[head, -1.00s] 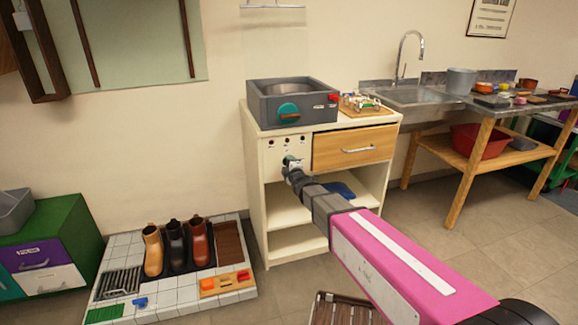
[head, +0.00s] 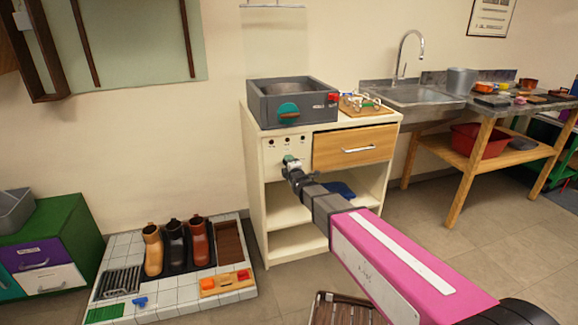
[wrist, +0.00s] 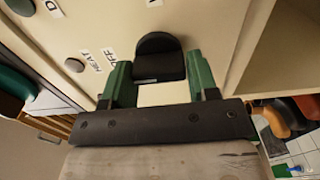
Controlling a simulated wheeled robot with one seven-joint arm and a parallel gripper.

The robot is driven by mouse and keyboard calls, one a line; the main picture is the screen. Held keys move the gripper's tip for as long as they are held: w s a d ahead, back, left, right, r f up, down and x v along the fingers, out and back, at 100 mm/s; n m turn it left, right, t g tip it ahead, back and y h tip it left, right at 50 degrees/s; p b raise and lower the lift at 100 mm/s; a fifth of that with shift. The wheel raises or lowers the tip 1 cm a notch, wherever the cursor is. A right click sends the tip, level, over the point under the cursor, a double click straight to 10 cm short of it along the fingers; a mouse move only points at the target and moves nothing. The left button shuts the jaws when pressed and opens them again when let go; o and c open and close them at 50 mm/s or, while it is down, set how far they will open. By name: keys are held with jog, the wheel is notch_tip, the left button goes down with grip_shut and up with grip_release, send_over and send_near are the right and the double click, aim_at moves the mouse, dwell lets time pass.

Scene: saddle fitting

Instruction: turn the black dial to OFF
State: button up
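The black dial (wrist: 159,57) sits on the cream front panel in the wrist view, with a rounded top edge and a darker block on its near side. The OFF label (wrist: 119,52) is just left of the dial, partly beside the left finger, with the HEAT label (wrist: 90,61) further left. In the head view my gripper (head: 290,161) is at the cabinet's front panel, below the small black dots, and hides the dial.
The white cabinet (head: 256,200) carries a grey unit (head: 262,108) with a teal knob (head: 288,111). A wooden drawer (head: 335,149) is right of my gripper. A tiled floor tray (head: 120,231) with boots stands lower left. The sink (head: 415,95) is at right.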

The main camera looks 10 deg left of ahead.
jog(key=o, duration=0.3)
jog(key=shift+s, duration=0.1)
jog(key=v, duration=1)
jog(key=shift+s+d, duration=0.2)
jog(key=shift+s, duration=0.1)
jog(key=s+d+f+m+g+h, duration=0.1)
jog(key=d+f+m+g+h, duration=0.3)
jog(key=d+m, duration=0.55)
jog(key=s+d+f+m+g+h, duration=0.1)
jog(key=d+f+m+g+h, duration=0.4)
jog(key=d, duration=0.9)
jog(key=s+d+f+m+g, duration=0.4)
jog(key=s+d+m+g, duration=0.2)
jog(key=s+d+m, duration=0.4)
jog(key=s+d, duration=0.3)
jog(key=d, duration=0.2)
jog(key=shift+s+d+h, duration=0.2)
jog(key=shift+d+h, duration=0.1)
jog(key=shift+d, duration=0.1)
